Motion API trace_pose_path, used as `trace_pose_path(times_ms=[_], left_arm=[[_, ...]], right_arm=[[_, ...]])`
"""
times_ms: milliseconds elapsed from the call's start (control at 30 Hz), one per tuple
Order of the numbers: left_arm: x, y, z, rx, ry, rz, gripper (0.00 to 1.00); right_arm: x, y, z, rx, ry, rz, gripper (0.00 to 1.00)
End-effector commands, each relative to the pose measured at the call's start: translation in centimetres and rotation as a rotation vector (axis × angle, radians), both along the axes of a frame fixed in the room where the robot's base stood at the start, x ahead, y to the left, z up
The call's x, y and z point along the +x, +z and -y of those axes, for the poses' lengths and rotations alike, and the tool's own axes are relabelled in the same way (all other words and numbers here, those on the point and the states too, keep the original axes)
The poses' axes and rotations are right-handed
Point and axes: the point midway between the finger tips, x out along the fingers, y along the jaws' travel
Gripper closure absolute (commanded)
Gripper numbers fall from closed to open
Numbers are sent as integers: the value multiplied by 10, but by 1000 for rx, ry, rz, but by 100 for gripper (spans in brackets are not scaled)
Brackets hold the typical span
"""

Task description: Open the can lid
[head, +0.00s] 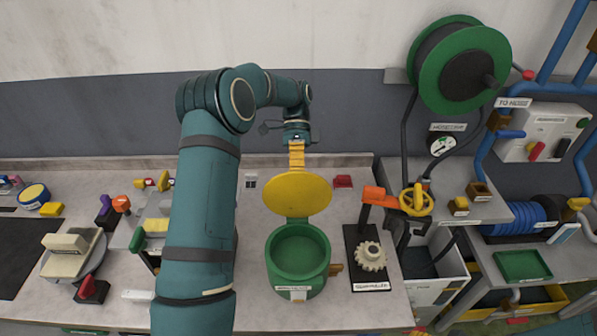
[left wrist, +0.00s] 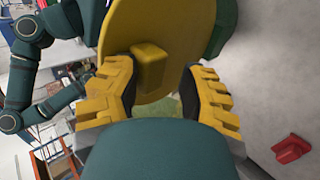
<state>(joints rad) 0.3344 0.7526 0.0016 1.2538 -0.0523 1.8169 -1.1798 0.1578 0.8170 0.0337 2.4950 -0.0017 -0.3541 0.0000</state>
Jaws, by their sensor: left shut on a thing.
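The green can (head: 298,262) stands on the worktop with its round mouth open. Its yellow lid (head: 297,194) is tilted up, nearly upright, at the can's far rim. My left gripper (head: 297,160) is at the lid's top edge, its arm reaching over from the left. In the left wrist view, its yellow fingers with dark pads lie on both sides of the yellow block (left wrist: 150,66) on the lid; the gripper is shut on the lid. The exact finger contact is partly hidden. My right gripper is not in view.
Right of the can is a black stand (head: 372,272) with a pale gear and an orange-topped post. A red block (head: 342,181) lies behind it on the worktop. Several small tools crowd the left side. A green hose reel (head: 460,65) hangs on the wall.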

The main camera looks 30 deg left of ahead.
Motion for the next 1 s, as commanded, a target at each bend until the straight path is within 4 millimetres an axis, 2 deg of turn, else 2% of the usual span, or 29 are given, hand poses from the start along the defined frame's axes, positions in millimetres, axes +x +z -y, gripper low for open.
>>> trace_pose_path(times_ms=[33, 1000], left_arm=[[-1, -11, -2, 5, 0, -8, 98], [-2, -11, -2, 7, -1, -9, 94]], right_arm=[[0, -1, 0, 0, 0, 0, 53], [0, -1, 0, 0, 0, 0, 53]])
